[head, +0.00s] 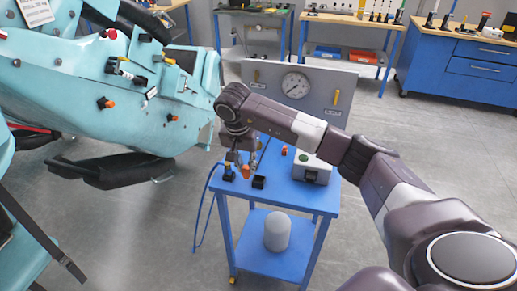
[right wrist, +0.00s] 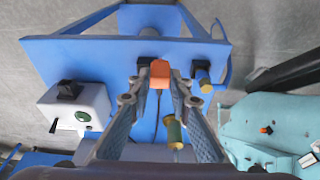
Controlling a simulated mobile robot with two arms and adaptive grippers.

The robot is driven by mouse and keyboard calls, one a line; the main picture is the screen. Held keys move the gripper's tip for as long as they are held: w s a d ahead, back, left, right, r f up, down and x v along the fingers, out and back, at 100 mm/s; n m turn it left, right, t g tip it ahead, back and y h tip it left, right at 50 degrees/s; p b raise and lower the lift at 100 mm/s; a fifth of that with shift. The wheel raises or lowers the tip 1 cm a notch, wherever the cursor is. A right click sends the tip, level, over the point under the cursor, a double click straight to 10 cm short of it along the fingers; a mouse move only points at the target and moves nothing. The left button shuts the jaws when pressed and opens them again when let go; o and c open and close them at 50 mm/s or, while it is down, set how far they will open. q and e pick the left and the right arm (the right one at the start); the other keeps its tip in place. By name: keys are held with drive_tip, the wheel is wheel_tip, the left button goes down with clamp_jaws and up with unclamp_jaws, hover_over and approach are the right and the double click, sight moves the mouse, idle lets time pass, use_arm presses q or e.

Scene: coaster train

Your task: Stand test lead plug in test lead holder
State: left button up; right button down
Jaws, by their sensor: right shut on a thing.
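The test lead plug, an orange block (head: 246,171), is between the fingertips of my right gripper (head: 241,166), just above the blue cart top. In the right wrist view the plug (right wrist: 160,73) shows between the fingertips (right wrist: 158,82), with a thin dark line below it. A small black block (head: 259,182), which looks like the test lead holder, stands on the cart close to the plug; it is partly hidden behind the plug in the right wrist view (right wrist: 149,61). I cannot tell whether plug and holder touch. My left gripper is out of view.
On the blue cart (head: 318,202), a dark-and-yellow piece (right wrist: 202,76), a green-yellow cylinder (right wrist: 174,132) and a grey switch box (head: 312,168) stand near the gripper. A gauge panel (head: 318,88) rises behind. A teal coaster car (head: 60,80) is left; a blue cable (head: 207,205) hangs beside the cart.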

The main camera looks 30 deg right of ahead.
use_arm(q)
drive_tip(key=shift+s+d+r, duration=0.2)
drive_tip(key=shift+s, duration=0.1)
use_arm(e)
drive_tip(key=shift+t+h, duration=0.4)
drive_tip(key=d, duration=0.1)
drive_tip(key=d+r, duration=0.1)
drive_tip(key=d, duration=0.1)
drive_tip(key=w+d+r, duration=0.1)
drive_tip(key=d, duration=0.1)
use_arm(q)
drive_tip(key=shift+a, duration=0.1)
use_arm(e)
drive_tip(key=shift+d, duration=0.1)
